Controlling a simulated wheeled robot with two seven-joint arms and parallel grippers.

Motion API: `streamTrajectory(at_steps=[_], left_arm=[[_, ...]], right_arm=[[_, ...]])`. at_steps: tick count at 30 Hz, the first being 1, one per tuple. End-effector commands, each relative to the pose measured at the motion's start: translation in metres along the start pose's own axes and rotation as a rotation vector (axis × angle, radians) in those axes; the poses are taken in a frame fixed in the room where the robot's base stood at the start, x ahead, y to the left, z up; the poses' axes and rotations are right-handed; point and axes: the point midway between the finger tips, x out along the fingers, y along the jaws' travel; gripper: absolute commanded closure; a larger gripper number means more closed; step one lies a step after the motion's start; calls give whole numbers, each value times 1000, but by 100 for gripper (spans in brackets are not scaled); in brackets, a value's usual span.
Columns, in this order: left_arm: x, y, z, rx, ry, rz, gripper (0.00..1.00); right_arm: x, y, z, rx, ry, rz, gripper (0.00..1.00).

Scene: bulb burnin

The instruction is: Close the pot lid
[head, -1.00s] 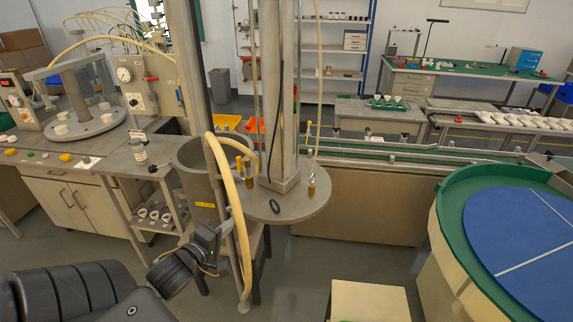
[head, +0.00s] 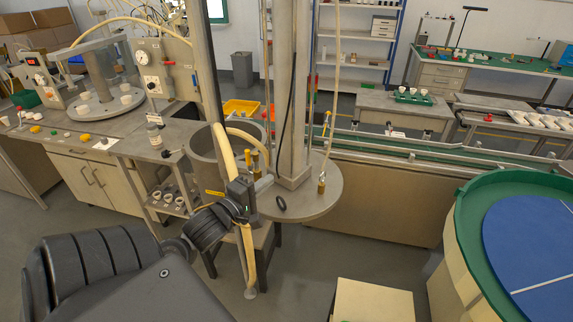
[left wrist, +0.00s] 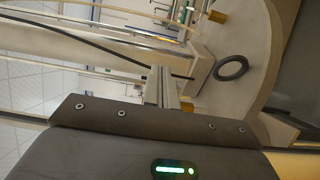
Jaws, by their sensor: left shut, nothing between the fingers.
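The pot (head: 203,170) is an open grey cylinder with a yellow label, left of centre in the head view. The lid (head: 325,198) is a flat, round grey plate to the right of the pot, swung aside from its mouth. A black ring (head: 280,203) lies on it, and brass fittings (head: 321,187) stand on it. My left gripper (head: 264,184) is shut and empty at the lid's left edge, in front of the pot. In the left wrist view, its fingers (left wrist: 168,88) point toward the post and the ring (left wrist: 231,68); contact cannot be told. My right gripper is not shown.
A thick grey post (head: 292,90) rises from the lid. A pale hose (head: 226,160) hangs over the pot's front. A side table (head: 150,150) stands left, a green-rimmed blue turntable (head: 520,240) right. A cream box (head: 372,300) stands in front; floor between is clear.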

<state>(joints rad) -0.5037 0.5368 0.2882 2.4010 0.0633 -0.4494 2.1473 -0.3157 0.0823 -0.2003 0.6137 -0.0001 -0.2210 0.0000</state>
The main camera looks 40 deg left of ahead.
Motion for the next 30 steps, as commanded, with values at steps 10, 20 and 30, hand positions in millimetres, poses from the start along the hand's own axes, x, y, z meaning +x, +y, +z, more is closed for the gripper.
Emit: streamTrajectory(at_steps=[10,20,30], left_arm=[[67,4,0,0,2,1,100],[89,0,0,1,0,-1,100],[89,0,0,0,2,0,100]], right_arm=[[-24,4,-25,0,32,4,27],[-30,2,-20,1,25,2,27],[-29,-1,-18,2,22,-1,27]])
